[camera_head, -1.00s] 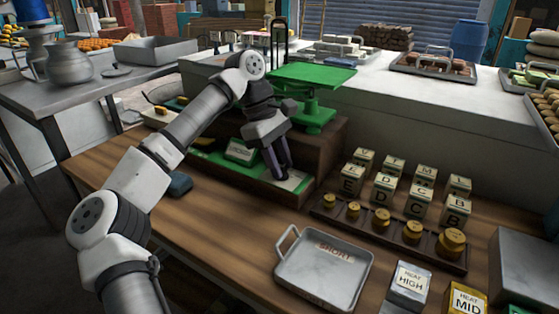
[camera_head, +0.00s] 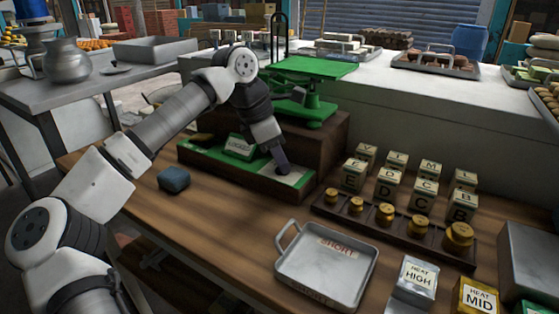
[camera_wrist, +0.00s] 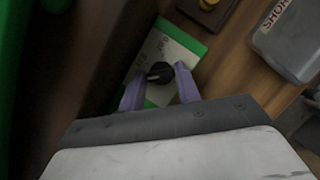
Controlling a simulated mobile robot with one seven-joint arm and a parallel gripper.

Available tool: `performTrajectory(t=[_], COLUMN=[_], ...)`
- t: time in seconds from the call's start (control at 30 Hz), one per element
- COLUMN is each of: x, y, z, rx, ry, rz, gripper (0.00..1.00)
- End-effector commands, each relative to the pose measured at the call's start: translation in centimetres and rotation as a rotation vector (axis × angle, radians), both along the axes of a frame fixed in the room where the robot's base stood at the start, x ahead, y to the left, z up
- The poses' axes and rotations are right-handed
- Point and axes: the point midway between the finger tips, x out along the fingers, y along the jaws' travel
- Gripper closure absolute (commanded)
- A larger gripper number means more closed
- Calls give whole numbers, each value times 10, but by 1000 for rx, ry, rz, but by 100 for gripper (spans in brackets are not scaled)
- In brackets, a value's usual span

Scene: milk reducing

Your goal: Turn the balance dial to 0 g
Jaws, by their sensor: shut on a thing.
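The green balance (camera_head: 312,68) with its flat pan stands on a dark block at the back. A pale dial plate (camera_head: 299,179) lies on the green base in front of the block. In the wrist view the plate (camera_wrist: 172,48) shows with faint markings too small to read. A black dial knob (camera_wrist: 160,72) sits on it. My gripper (camera_head: 282,168) points down at the plate, and in the head view it hides the knob. In the wrist view my gripper's two purple fingers (camera_wrist: 159,82) are on either side of the knob, shut on it.
A metal tray labelled SHORT (camera_head: 325,266) lies to the front right. A rack of brass weights (camera_head: 385,214) and several lettered blocks (camera_head: 388,180) stand right of the dial. A blue block (camera_head: 173,180) lies on the wooden table left of it.

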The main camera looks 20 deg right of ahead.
Motion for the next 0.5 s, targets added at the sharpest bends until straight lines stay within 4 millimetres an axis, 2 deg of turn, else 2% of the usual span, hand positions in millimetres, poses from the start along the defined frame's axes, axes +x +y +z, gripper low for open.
performTrajectory(t=[0.2,0.5], x=[-1,-2], y=[1,0], z=[-1,0], rx=[1,0], ry=[-3,-1], rz=[152,268], gripper=[90,90])
